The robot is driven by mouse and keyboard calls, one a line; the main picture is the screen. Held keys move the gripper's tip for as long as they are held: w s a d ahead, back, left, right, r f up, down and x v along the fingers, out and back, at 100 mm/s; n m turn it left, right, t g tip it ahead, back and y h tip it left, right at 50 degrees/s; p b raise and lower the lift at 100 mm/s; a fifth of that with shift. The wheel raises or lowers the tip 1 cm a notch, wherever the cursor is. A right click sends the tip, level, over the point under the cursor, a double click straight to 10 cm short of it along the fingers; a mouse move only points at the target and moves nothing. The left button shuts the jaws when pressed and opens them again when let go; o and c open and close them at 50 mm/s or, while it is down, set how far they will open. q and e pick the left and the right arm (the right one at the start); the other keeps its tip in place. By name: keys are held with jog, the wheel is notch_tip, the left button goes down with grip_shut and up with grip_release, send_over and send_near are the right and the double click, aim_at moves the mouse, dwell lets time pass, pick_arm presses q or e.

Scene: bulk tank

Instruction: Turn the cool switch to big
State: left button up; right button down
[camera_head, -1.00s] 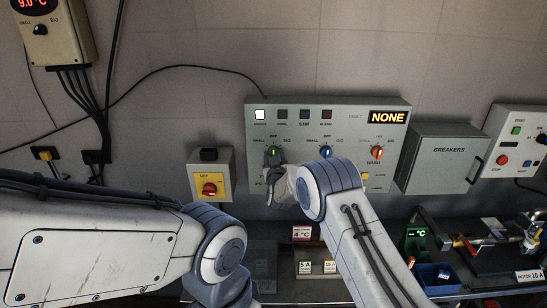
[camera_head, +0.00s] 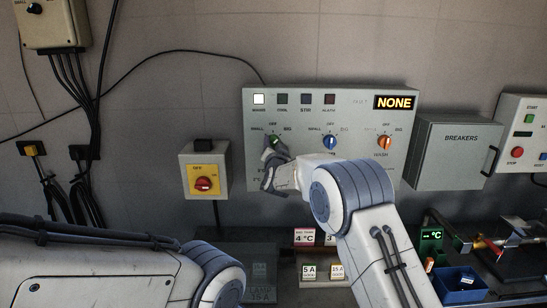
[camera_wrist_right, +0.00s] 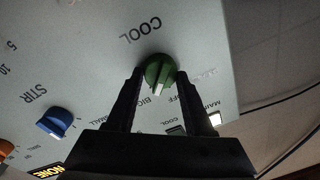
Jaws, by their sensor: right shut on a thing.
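The cool switch (camera_head: 276,141) is a green knob with a white pointer mark, on the left of the grey control panel (camera_head: 350,100). It also shows in the right wrist view (camera_wrist_right: 159,70), under the upside-down word COOL. There its pointer slants toward the BIG label, beside OFF. My right gripper (camera_head: 272,150) reaches the panel with its fingers on either side of the knob (camera_wrist_right: 158,78), shut on it. The gripper partly covers the knob's labels in the head view. My left arm shows at lower left; its gripper is out of view.
The blue stir knob (camera_head: 330,142) and the orange knob (camera_head: 384,142) sit to the right on the panel. A yellow box with a red switch (camera_head: 204,184) is at left. The breakers box (camera_head: 462,150) is at right. A cluttered bench lies below.

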jog(key=shift+m+b, duration=0.8)
jog(key=shift+c, duration=1.4)
grip_release()
jog(key=shift+s, duration=0.1)
jog(key=s+b, duration=0.3)
jog(key=s, duration=0.7)
jog(key=shift+s+d+f, duration=0.15)
jog(key=shift+d+f, duration=0.15)
